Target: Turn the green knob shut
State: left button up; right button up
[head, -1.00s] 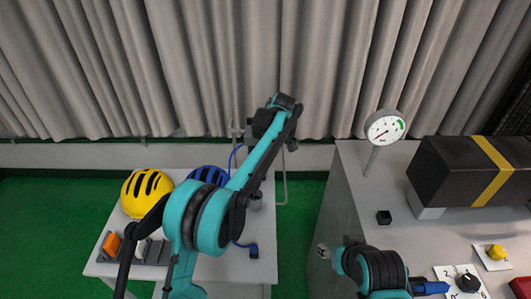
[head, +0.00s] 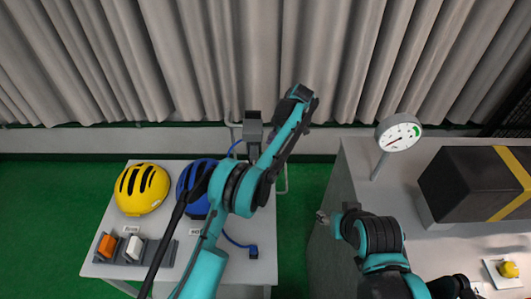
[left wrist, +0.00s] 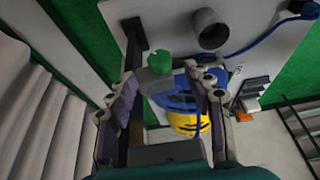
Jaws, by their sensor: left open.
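The green knob (left wrist: 160,59) shows in the left wrist view, ahead of my left gripper (left wrist: 163,80) and near the middle of the gap between its fingers. The fingers are open and nothing is held. I see a gap on both sides of the knob and no touch; its exact depth from the fingertips is hard to judge. In the head view the knob cannot be made out; my left arm reaches over the back of the small white table there.
The white table (head: 264,277) holds a yellow helmet (head: 142,189), a blue helmet (head: 187,203) and a switch block (head: 118,262). A grey pipe end (left wrist: 208,30) and blue cable lie near the knob. A gauge (head: 398,133) and dark box (head: 470,185) stand on the right bench.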

pick_arm(q)
jog(key=x, duration=0.5)
jog(key=shift+f+b, duration=0.15)
jog(key=shift+b, duration=0.15)
jog(key=c, duration=1.1)
